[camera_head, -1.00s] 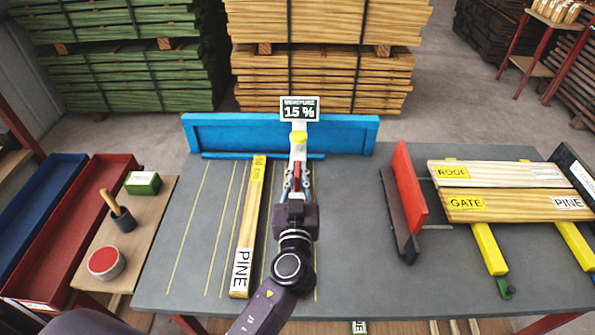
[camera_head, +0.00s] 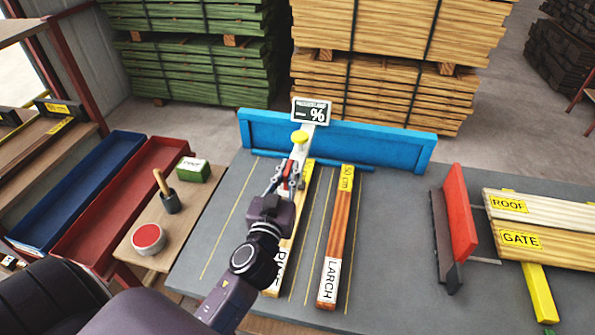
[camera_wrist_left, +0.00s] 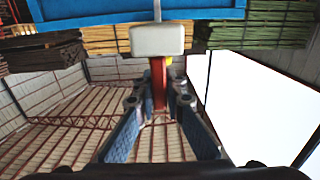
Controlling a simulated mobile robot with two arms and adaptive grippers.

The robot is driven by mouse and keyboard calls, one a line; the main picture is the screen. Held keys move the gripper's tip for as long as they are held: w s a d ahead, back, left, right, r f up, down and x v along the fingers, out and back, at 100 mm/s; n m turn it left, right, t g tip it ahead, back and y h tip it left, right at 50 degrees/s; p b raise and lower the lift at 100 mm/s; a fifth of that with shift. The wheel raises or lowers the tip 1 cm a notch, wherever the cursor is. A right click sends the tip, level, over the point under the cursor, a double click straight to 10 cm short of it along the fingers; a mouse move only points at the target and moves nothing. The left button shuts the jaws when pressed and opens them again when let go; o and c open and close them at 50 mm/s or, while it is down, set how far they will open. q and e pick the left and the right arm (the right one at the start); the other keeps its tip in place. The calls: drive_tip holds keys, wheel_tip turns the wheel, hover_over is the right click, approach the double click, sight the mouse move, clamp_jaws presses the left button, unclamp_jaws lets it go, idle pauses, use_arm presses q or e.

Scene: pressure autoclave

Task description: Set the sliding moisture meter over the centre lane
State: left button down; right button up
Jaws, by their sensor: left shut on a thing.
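The moisture meter has a small dark display (camera_head: 310,112) showing dashes and "%", a white arm with a yellow knob (camera_head: 299,137), and a red grip. It stands at the blue fence (camera_head: 400,148). My left gripper (camera_head: 288,181) is shut on the red grip (camera_wrist_left: 158,84); the wrist view shows its fingers on either side and the meter's white block (camera_wrist_left: 158,40) beyond. The pine board (camera_head: 300,207) lies partly hidden under my gripper and arm. The larch board (camera_head: 337,225) lies to its right. The meter appears near the pine board's far left edge; its exact lane is unclear.
Lane lines mark the grey table (camera_head: 390,240). A red-faced stop (camera_head: 460,212) and stacked ROOF and GATE boards (camera_head: 520,240) stand right.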

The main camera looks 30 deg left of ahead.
drive_tip(key=shift+a, duration=0.15)
use_arm(q)
drive_tip(key=c, duration=2)
unclamp_jaws()
use_arm(e)
drive_tip(key=shift+a, duration=0.35)
drive_tip(key=shift+d, duration=0.1)
use_arm(q)
drive_tip(key=shift+s, duration=0.1)
drive_tip(key=shift+v, duration=3.7)
use_arm(e)
drive_tip(key=shift+d, duration=0.2)
use_arm(q)
drive_tip(key=shift+d, duration=0.1)
